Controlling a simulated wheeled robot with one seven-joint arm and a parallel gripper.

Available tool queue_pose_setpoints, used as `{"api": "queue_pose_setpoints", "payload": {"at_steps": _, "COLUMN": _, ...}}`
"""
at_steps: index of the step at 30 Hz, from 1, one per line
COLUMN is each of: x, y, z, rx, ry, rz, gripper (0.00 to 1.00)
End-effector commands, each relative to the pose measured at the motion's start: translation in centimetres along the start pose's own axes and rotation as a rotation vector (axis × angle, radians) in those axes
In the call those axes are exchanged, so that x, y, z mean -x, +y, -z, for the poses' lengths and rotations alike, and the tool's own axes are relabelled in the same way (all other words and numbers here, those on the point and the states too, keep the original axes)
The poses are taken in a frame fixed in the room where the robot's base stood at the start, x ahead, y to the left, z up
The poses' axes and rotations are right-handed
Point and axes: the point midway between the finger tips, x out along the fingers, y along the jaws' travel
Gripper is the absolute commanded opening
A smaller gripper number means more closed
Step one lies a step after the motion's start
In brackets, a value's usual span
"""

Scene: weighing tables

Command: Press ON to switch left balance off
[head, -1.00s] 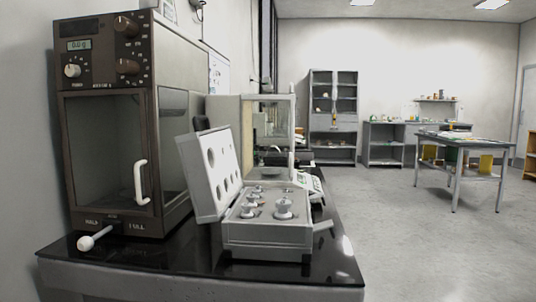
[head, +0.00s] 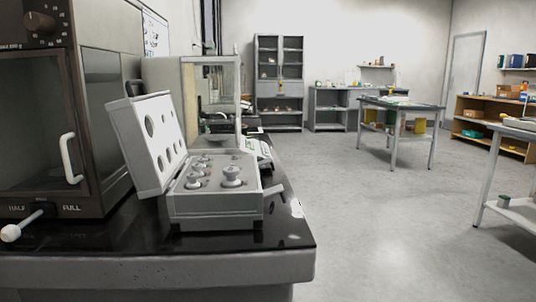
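A brown balance (head: 88,95) with a glass door and white handle stands at the left of the black-topped table, partly cut off by the picture's edge. Its white lever (head: 22,226) sticks out in front beside the HALF and FULL marks. A second balance (head: 215,95) with a pale glass-sided case stands further back, partly hidden behind an open weight box. A low pale unit with keys (head: 258,151) shows beside it; I cannot read an ON key. My gripper is not in view.
The open weight box (head: 215,207) holds several metal weights near the table's (head: 150,243) front edge. Open floor (head: 360,220) lies to the right. Beyond are a grey shelf unit (head: 279,85), a work table (head: 400,104) and another table (head: 520,128) at the right edge.

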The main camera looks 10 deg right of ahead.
Motion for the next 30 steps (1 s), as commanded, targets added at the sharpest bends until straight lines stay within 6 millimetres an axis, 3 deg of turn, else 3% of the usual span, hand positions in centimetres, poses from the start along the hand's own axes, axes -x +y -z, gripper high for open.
{"api": "queue_pose_setpoints", "payload": {"at_steps": 8, "x": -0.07, "y": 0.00, "z": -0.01, "rx": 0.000, "ry": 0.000, "rz": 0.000, "gripper": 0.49}}
{"api": "queue_pose_setpoints", "payload": {"at_steps": 26, "x": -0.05, "y": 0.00, "z": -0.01, "rx": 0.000, "ry": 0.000, "rz": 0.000, "gripper": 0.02}}
{"api": "queue_pose_setpoints", "payload": {"at_steps": 30, "x": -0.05, "y": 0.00, "z": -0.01, "rx": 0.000, "ry": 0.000, "rz": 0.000, "gripper": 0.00}}
